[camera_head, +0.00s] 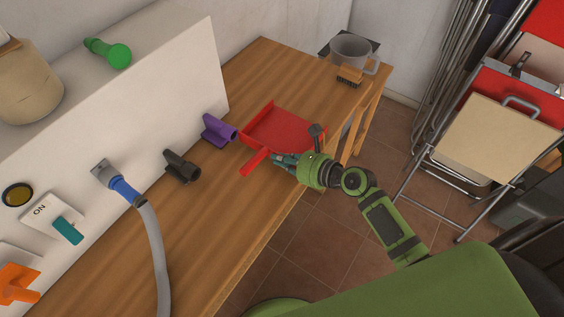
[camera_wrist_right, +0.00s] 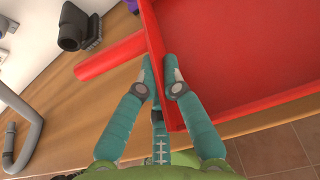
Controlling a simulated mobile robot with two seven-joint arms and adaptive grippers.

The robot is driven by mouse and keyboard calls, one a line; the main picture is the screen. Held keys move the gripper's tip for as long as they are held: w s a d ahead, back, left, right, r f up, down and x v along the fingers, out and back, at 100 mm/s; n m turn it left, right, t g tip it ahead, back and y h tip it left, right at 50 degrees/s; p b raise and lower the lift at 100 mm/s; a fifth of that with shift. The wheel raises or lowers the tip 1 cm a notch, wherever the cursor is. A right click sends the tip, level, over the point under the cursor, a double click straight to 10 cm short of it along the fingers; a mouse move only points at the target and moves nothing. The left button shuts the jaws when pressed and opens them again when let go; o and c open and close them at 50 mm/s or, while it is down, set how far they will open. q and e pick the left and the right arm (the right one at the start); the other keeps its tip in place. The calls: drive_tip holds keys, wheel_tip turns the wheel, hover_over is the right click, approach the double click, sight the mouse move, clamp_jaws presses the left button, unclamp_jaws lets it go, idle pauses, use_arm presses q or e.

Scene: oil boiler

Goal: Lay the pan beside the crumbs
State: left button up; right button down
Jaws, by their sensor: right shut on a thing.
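The red pan (camera_head: 285,130) is a dustpan at the middle of the wooden table, its handle (camera_head: 254,161) pointing to the lower left. It fills much of the right wrist view (camera_wrist_right: 235,50). My right gripper (camera_head: 280,160) is shut on the pan's rear wall, beside the handle; the teal fingers (camera_wrist_right: 163,85) pinch the red rim from both sides. I cannot tell whether the pan touches the table or is slightly above it. I cannot make out any crumbs. My left gripper is not in view.
The wooden table (camera_head: 225,215) carries a purple nozzle (camera_head: 218,131), a black nozzle (camera_head: 182,167), a brush (camera_head: 350,75) and a grey pot (camera_head: 352,49) at the far end. A grey hose (camera_head: 156,250) crosses the left part. A white panel borders the table; folded chairs stand right.

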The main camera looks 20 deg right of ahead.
drive_tip(key=shift+w+f, duration=0.1)
drive_tip(key=shift+f, duration=0.95)
drive_tip(key=shift+f, duration=0.1)
drive_tip(key=c, duration=1.7)
unclamp_jaws()
drive_tip(key=shift+s+d, duration=0.15)
drive_tip(key=shift+s, duration=0.05)
drive_tip(key=shift+b+v, duration=0.7)
drive_tip(key=shift+v, duration=5.2)
